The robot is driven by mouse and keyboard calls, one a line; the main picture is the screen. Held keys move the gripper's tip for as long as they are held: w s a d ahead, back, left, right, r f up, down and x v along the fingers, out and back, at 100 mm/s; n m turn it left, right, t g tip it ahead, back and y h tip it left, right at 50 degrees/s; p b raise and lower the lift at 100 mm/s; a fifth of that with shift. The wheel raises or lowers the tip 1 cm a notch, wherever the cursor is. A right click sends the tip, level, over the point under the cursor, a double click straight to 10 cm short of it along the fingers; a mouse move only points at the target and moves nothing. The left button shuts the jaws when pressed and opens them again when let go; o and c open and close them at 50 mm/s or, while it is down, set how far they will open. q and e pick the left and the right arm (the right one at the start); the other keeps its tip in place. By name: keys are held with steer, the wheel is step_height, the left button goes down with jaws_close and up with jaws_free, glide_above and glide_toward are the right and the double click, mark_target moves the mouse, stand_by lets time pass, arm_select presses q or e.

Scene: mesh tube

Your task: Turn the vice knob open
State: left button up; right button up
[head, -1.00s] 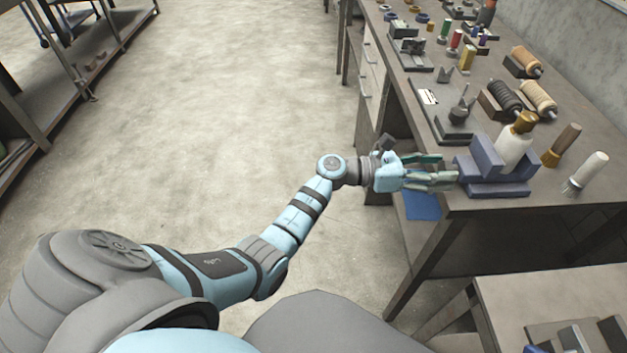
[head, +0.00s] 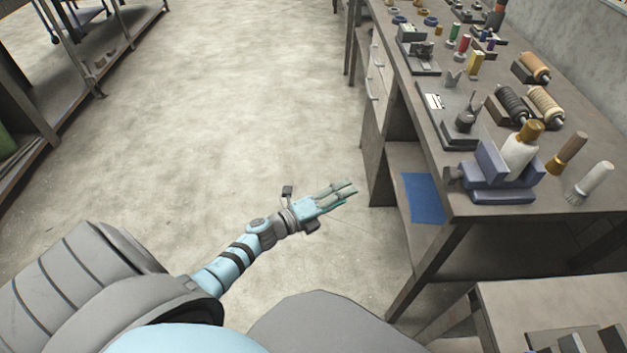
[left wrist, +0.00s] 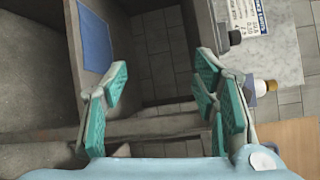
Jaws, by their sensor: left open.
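The blue-grey vice (head: 502,190) stands on the front left corner of the workbench. A white bottle (head: 517,157) with a gold cap is upright between its jaws. The dark vice knob (head: 453,178) sticks out from the vice's left side, over the bench edge. My left gripper (head: 346,191) is open and empty, well to the left of the knob, over the floor. In the left wrist view the open fingers (left wrist: 160,100) have nothing between them, and the bottle (left wrist: 258,88) shows beyond the right finger. My right gripper is not in view.
The workbench (head: 468,128) carries several spools, brushes and small tools behind the vice. A blue sheet (head: 423,198) lies on the shelf below. A lower table (head: 550,300) stands at the front right. The floor (head: 230,120) left of the bench is clear.

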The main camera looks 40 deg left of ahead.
arm_select(q)
steer(key=s+a+f+n+g+y, duration=0.1)
steer(key=s+a+f+n+y, duration=0.1)
steer(key=f, duration=0.4)
steer(key=s+a+f+n+g+y, duration=0.1)
steer(key=s+a+f+n+y, duration=0.1)
steer(key=s+f+n, duration=0.2)
steer(key=shift+f+n+y, duration=0.4)
steer(key=shift+f+n, duration=0.6)
steer(key=shift+n, duration=0.5)
steer(key=shift+s, duration=0.1)
